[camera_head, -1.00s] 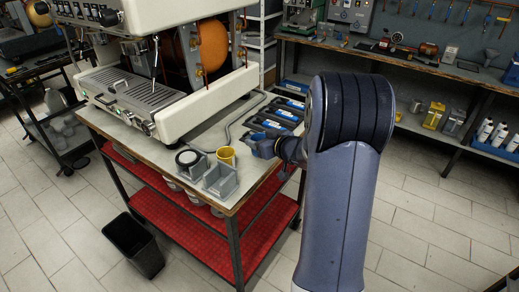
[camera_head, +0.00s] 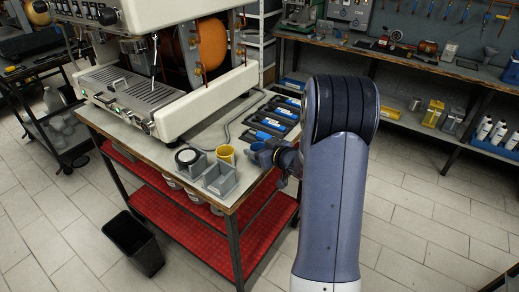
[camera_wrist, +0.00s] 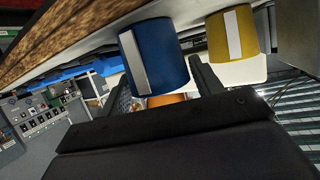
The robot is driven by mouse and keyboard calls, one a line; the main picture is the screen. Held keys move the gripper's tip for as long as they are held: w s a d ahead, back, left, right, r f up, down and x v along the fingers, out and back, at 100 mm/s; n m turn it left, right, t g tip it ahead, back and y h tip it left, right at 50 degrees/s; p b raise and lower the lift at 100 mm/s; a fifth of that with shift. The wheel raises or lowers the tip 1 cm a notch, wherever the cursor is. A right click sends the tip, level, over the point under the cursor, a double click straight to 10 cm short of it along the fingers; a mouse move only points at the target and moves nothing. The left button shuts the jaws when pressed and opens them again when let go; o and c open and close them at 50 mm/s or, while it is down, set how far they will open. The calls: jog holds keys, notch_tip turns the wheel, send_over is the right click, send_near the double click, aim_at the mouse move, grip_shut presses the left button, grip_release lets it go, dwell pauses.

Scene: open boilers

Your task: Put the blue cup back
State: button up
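The blue cup (camera_head: 257,147) is at the right side of the workbench, just right of the yellow cup (camera_head: 226,154). In the wrist view the blue cup (camera_wrist: 155,57), with a pale stripe, shows large at the fingertips, and the yellow cup (camera_wrist: 232,36) is to its right. My gripper (camera_head: 269,154) is beside the blue cup in the head view. In the wrist view my gripper (camera_wrist: 160,80) has its fingers apart, with the cup ahead of or between them. A small gap shows at the right finger. The cup's base is not clearly visible.
A grey open container (camera_head: 220,181) and a black ring-shaped item (camera_head: 188,158) stand close left on the bench. Black trays with blue items (camera_head: 274,120) lie behind. The espresso machine (camera_head: 165,90) fills the bench's left. A black bin (camera_head: 134,243) stands on the floor.

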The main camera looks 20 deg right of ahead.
jog(key=shift+o, duration=1.2)
jog(key=shift+r+p, duration=0.2)
jog(key=shift+p, duration=0.1)
jog(key=shift+s+d, duration=0.1)
jog(key=shift+s, duration=0.1)
jog(key=b+v, duration=0.4)
jog(key=v, duration=0.7)
jog(key=shift+s, duration=0.25)
jog(key=shift+r, duration=0.1)
